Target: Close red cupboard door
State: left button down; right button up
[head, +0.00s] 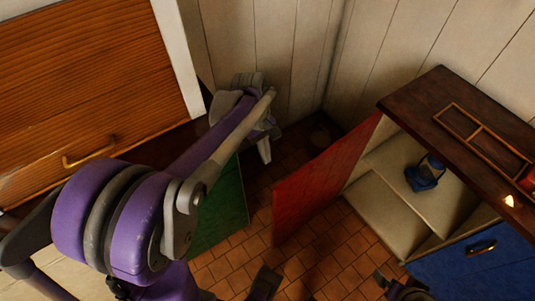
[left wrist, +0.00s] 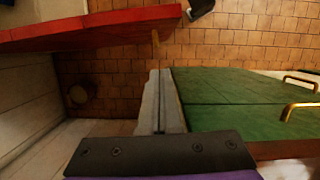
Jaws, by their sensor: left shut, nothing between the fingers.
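The red cupboard door (head: 322,180) stands open, swung out from the cupboard on the right over the tiled floor. Its red edge also crosses the top left of the left wrist view (left wrist: 90,25). My left gripper (head: 265,152) is shut and empty, pointing down, left of the door and apart from it. Its closed fingers show in the left wrist view (left wrist: 158,100), between the red door and the green doors. Dark parts at the bottom edge of the head view may be my right arm; I cannot make out its jaws.
The open cupboard has pale shelves (head: 385,210) with a blue lantern (head: 424,174) inside. Its dark wooden top (head: 412,98) carries a divided tray. Green doors (left wrist: 245,90) with brass handles stand opposite. Plank walls close off the back.

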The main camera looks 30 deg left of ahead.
pick_arm(q)
jog(key=s+d+f, duration=0.1)
jog(key=d+f, duration=0.4)
jog(key=f, duration=0.1)
jog(key=shift+s+d+f+b, duration=0.15)
jog(key=shift+s+b, duration=0.2)
jog(key=shift+b, duration=0.05)
